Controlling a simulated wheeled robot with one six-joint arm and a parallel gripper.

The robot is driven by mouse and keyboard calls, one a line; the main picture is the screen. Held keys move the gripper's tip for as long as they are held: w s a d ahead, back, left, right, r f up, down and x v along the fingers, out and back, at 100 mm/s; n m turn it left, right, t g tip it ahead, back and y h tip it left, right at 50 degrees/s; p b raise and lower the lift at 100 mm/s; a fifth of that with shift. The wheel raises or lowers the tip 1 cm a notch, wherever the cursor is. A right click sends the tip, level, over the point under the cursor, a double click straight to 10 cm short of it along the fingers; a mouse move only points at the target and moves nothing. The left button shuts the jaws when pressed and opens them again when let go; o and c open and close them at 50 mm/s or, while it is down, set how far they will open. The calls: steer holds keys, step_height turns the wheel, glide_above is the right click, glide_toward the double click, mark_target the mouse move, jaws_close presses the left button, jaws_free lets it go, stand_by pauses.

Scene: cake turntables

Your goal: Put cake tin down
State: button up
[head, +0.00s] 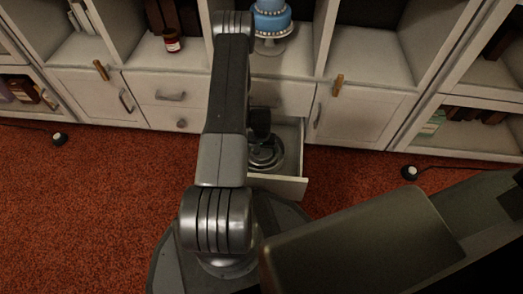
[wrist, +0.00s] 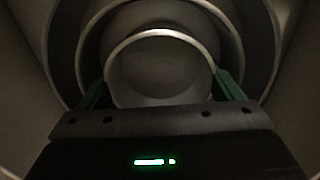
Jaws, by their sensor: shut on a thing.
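The cake tin (wrist: 160,72) is round and metallic, with a pale rim, and sits between the green fingers of my gripper (wrist: 163,88) in the wrist view. My gripper is shut on it. Larger round metal rims (wrist: 235,35) surround it. In the head view, my gripper (head: 261,124) is low over the open drawer (head: 281,186), where round metal ware (head: 265,157) shows inside. My arm hides part of the drawer. I cannot tell whether the held tin touches what is under it.
A blue cake (head: 271,18) on a stand is on the shelf above the drawer. A red jar (head: 171,41) stands on the shelf to the left. A closed cabinet door (head: 358,117) is right of the drawer. Red carpet (head: 100,200) is clear at the left.

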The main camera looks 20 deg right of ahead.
mark_target(262, 155)
steer(key=shift+f, duration=0.15)
steer(key=o, duration=0.7)
step_height(262, 155, up, 13)
steer(key=p, duration=0.4)
steer(key=shift+f, duration=0.15)
steer(key=shift+f, duration=0.1)
step_height(262, 155, down, 12)
steer(key=b, duration=0.4)
steer(key=shift+f, duration=0.25)
steer(key=shift+r+p, duration=0.4)
steer(key=shift+r, duration=0.85)
